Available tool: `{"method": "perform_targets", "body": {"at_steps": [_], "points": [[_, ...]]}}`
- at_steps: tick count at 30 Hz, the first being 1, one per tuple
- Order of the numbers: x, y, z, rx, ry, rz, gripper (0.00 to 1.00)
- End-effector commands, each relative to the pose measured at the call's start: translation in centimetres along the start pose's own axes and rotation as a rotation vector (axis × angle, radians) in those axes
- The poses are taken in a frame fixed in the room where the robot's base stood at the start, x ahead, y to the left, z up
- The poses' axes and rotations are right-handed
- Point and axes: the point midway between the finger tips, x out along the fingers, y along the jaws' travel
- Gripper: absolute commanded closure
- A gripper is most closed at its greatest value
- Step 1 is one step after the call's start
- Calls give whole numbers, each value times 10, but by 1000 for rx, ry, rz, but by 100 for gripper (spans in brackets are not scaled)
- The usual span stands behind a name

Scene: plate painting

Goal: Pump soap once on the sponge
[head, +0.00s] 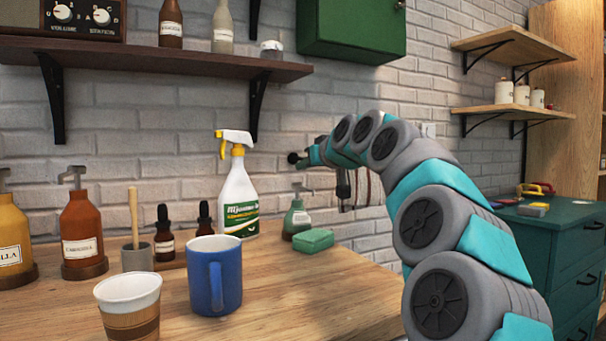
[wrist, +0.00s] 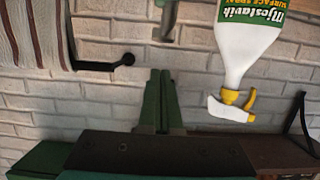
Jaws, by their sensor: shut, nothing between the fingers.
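The green soap dispenser (head: 298,220) stands upright on the wooden counter, its grey pump head on top. The green sponge (head: 313,240) lies flat on the counter just in front and to the right of it. My gripper (wrist: 158,76) is shut and empty in the wrist view, which looks upside down. In the head view my arm reaches toward the wall, and its end is above the dispenser, apart from it. The fingertips are hard to make out there. Part of a grey-green pump head (wrist: 168,18) seems to show at the wrist view's top edge; the sponge is out of that view.
A white spray bottle (head: 238,195) stands left of the dispenser. A blue mug (head: 216,280), paper cup (head: 130,305) and several bottles occupy the left counter. A striped towel (wrist: 32,35) hangs from a black rail (wrist: 100,65). A shelf (head: 150,58) and green cabinet (head: 350,28) are above.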

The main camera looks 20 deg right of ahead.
Motion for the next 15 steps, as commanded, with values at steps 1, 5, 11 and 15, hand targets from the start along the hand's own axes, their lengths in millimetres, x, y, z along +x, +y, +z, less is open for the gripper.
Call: {"method": "perform_targets", "body": {"at_steps": [1, 5, 11, 15], "points": [[-11, 0, 1, -1, 4, 1, 100], [-39, 1, -1, 0, 10, 2, 100], [-73, 1, 0, 0, 5, 1, 100], [-83, 0, 0, 0, 3, 1, 100]]}}
